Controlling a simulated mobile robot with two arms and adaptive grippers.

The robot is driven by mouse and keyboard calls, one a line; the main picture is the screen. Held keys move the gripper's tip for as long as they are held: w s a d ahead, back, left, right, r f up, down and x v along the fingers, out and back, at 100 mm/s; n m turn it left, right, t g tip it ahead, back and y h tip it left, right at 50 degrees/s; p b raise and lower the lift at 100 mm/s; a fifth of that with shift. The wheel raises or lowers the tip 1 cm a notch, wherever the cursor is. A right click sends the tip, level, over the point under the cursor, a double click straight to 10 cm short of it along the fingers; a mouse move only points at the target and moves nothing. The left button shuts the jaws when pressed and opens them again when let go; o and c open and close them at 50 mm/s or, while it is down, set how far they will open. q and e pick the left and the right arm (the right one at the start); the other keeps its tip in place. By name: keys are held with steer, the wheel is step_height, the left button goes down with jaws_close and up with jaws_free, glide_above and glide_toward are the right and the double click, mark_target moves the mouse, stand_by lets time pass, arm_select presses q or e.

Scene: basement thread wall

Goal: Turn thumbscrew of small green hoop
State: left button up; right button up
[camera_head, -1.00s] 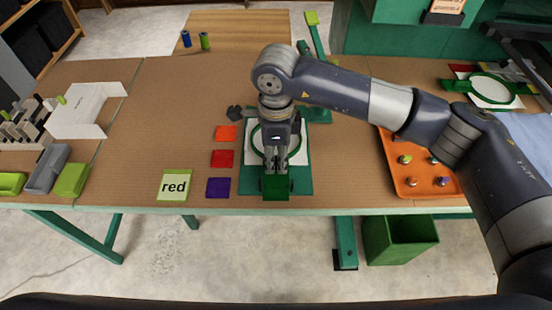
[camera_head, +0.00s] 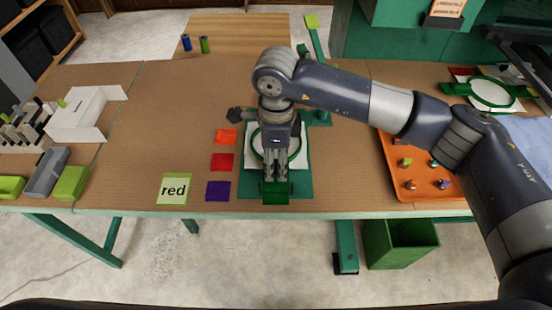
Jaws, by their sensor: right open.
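The small green hoop (camera_head: 255,142) lies around white cloth on a green base (camera_head: 303,185) at the table's front middle. My right gripper (camera_head: 275,180) points down over the near side of the hoop, its fingers open with a narrow gap. The green block (camera_head: 276,193) at the base's front edge lies just below the fingertips. The thumbscrew itself is hidden or too small to make out; I cannot tell whether the fingers are around it. My left gripper is not in view.
Orange, red and purple patches (camera_head: 222,162) and a "red" card (camera_head: 175,188) lie left of the base. An orange tray (camera_head: 405,190) with several spools sits to the right. Another green hoop (camera_head: 493,92) lies at the far right. A green bin (camera_head: 400,245) stands below the table.

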mark_target(276, 165)
step_height(276, 165, up, 12)
stand_by(0.4)
steer(key=shift+f, duration=0.1)
stand_by(0.3)
